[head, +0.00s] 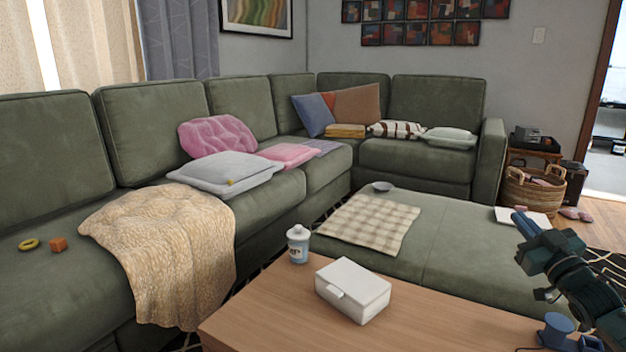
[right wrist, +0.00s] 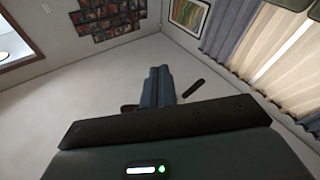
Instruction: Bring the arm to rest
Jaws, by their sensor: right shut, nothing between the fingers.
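My right gripper (head: 524,224) is at the right side of the head view, raised over the right end of the green ottoman as seen in the picture. Its fingers are together with nothing between them. In the right wrist view, its shut blue-grey fingers (right wrist: 158,87) stand out against the pale wall and ceiling, and no object touches them. My left gripper shows in neither view.
Behind are the ottoman (head: 450,255) and green sectional (head: 150,130). A wicker basket (head: 532,195) stands at right.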

